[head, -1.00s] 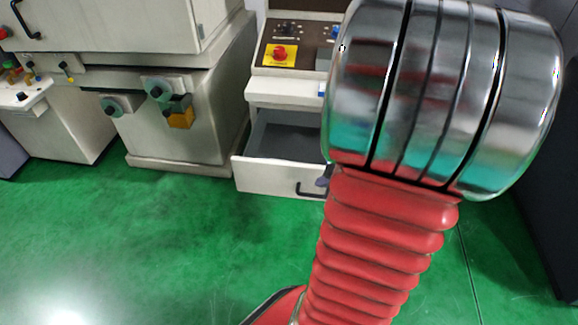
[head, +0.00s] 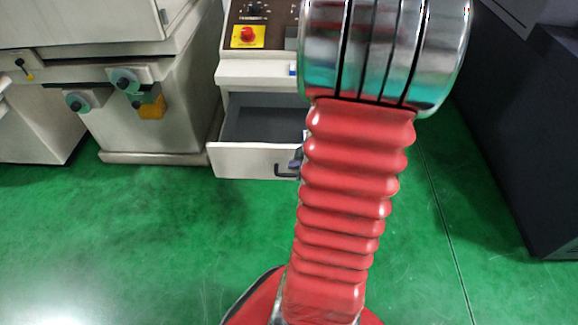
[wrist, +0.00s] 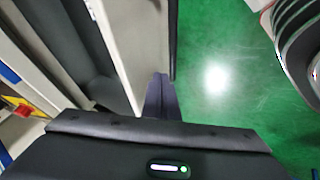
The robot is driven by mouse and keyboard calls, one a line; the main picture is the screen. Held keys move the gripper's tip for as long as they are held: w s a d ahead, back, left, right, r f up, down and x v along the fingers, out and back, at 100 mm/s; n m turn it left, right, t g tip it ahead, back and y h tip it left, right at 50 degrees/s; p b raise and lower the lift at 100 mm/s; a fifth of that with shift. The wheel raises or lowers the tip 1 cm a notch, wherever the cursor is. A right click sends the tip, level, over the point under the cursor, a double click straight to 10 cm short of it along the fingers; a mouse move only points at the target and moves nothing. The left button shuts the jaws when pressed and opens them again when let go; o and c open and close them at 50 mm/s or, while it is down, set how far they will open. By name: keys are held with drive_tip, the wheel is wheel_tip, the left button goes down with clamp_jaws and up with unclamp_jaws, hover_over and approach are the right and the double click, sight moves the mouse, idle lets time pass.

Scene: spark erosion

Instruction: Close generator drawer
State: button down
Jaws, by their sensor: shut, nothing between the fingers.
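The generator drawer is pulled open below the control panel of a cream cabinet. Its pale front (head: 245,160) and dark grey inside show in the head view. A dark handle (head: 284,170) sits on the right part of the front, partly hidden by my arm. In the wrist view the drawer front (wrist: 128,45) runs down the middle, with the grey inside (wrist: 70,45) to its left. My gripper (wrist: 162,82) is shut and empty, its fingertips at the drawer front beside the dark handle bar (wrist: 173,35). I cannot tell whether they touch. In the head view my arm mostly hides the gripper.
A red emergency button (head: 247,34) on a yellow plate is on the panel above. A large cream machine (head: 160,100) with knobs stands to the left. A dark cabinet (head: 530,130) stands at the right. The green floor (head: 140,240) in front is clear.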

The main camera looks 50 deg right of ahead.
sight(282, 169)
drive_tip(key=shift+x, duration=3.05)
